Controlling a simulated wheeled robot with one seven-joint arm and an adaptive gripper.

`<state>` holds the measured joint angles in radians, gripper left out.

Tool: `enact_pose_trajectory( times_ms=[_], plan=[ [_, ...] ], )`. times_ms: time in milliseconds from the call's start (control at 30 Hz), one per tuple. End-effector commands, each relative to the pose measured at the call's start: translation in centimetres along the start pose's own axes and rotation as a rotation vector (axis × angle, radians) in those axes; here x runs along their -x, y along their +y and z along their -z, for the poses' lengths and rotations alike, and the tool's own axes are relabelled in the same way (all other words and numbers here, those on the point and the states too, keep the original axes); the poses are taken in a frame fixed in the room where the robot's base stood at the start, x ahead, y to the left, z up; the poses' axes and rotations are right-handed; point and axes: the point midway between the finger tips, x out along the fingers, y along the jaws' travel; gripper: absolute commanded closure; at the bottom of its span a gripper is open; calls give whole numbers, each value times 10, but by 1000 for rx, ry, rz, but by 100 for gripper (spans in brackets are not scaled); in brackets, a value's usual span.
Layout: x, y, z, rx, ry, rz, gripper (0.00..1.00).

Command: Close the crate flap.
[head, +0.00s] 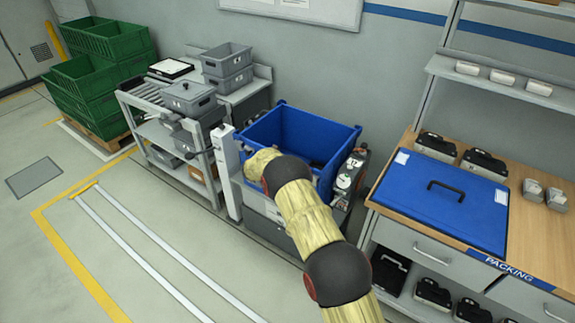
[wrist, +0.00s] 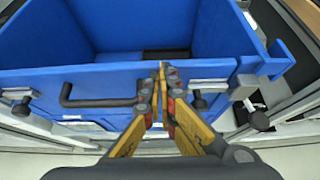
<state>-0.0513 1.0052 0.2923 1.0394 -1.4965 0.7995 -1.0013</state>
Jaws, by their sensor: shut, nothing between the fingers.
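The blue crate (head: 335,131) stands open at the top on a grey stand against the wall. Its inside and side walls show in the wrist view (wrist: 215,30). Its front panel, the flap (wrist: 85,80), has a dark bar handle (wrist: 95,101) and lies just ahead of my gripper. I cannot tell the flap's exact angle. My gripper (wrist: 161,72) is shut and empty, its tips at the flap's upper edge, right of the handle. I cannot tell whether they touch. In the head view my arm hides much of the crate's front.
Dark knobs (wrist: 259,121) sit beside the flap. A grey cart (head: 150,108) with bins stands left of the crate. A packing bench (head: 535,240) with a blue handled panel (head: 430,194) stands to the right. Green crates (head: 100,75) are far left.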

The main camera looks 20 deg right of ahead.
Motion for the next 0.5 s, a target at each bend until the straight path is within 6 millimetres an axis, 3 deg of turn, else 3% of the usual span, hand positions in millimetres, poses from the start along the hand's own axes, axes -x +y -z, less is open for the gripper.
enact_pose_trajectory(
  times_ms=[267, 400, 500],
  plan=[
    [11, 4, 7, 1, 1, 0, 100],
    [28, 8, 18, 0, 0, 2, 100],
    [53, 8, 7, -2, -1, 0, 100]
  ],
)
